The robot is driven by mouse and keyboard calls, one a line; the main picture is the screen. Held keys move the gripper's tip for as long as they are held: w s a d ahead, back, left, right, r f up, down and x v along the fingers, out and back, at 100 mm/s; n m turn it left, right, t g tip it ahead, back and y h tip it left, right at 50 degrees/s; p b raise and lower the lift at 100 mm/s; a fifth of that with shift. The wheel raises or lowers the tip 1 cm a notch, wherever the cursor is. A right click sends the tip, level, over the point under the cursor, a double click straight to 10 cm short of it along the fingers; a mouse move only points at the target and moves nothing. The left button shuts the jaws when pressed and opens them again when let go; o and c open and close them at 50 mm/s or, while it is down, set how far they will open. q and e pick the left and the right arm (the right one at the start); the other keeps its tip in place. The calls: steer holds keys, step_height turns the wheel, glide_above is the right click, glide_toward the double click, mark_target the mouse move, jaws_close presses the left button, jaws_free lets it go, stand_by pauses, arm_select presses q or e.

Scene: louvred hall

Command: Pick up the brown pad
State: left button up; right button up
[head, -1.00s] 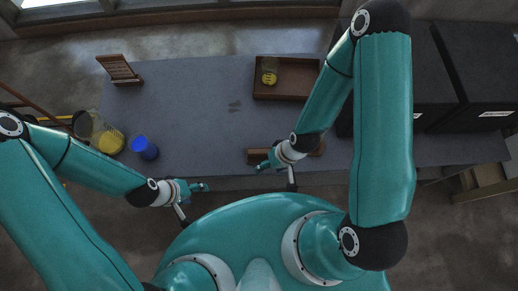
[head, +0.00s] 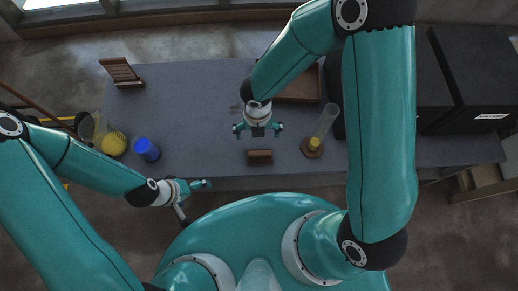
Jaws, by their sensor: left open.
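The brown pad (head: 259,157) is a small block-like piece near the front edge of the grey table. My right gripper (head: 258,130) is above the table, just beyond the pad in the picture. Its two fingers are spread wide with nothing between them, and it appears apart from the pad. My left gripper (head: 206,185) is open and empty at the table's front edge, to the left of the pad and nearer to me.
A clear cylinder (head: 326,120) with a brown six-sided foot stands right of the pad. A brown tray (head: 303,88) is partly hidden behind my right arm. A blue cup (head: 146,149), a yellow-filled jar (head: 113,143) and a brown rack (head: 121,72) are on the left. The table's left middle is clear.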

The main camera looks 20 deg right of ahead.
steer(key=b, duration=0.4)
glide_toward(259, 153)
steer(key=f, duration=0.5)
steer(key=shift+w+f, duration=0.25)
steer(key=shift+s+d+f+b, duration=0.15)
steer(key=shift+f+b, duration=0.45)
steer(key=shift+f, duration=0.75)
steer(key=shift+s+a+f+b, duration=0.15)
steer(key=shift+f+b, duration=0.4)
steer(key=shift+f, duration=0.75)
steer(key=shift+d, duration=0.1)
steer(key=c, duration=1.1)
steer(key=shift+r, duration=0.1)
steer(key=shift+r, duration=0.1)
step_height(259, 153, up, 20)
steer(key=p, duration=0.8)
steer(key=shift+p, duration=0.3)
